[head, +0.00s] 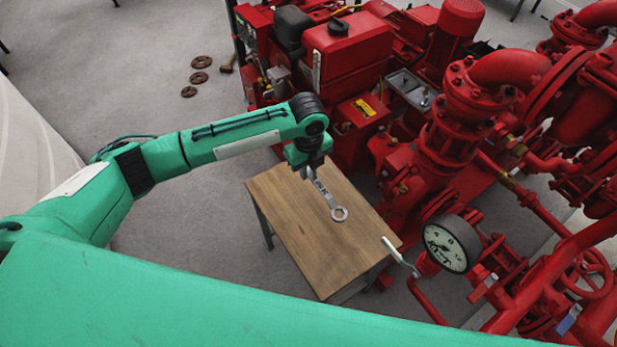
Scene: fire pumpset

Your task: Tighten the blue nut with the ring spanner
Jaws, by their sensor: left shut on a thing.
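My left gripper (308,168) is shut on the end of a silver ring spanner (323,192). The spanner slants down and to the right from the gripper, with its ring end (338,213) over the wooden table (312,255). I cannot tell whether the ring touches the tabletop. A small blue piece (568,320) shows on the red pipework at the lower right. It is too small to tell whether it is the blue nut. My right gripper is not in view.
Red pump machinery (340,55) and thick red pipes (510,70) fill the right side. A pressure gauge (445,247) and a metal crank handle (400,257) are near the table's right edge. Rusty discs (199,77) lie on the grey floor, which is otherwise open at left.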

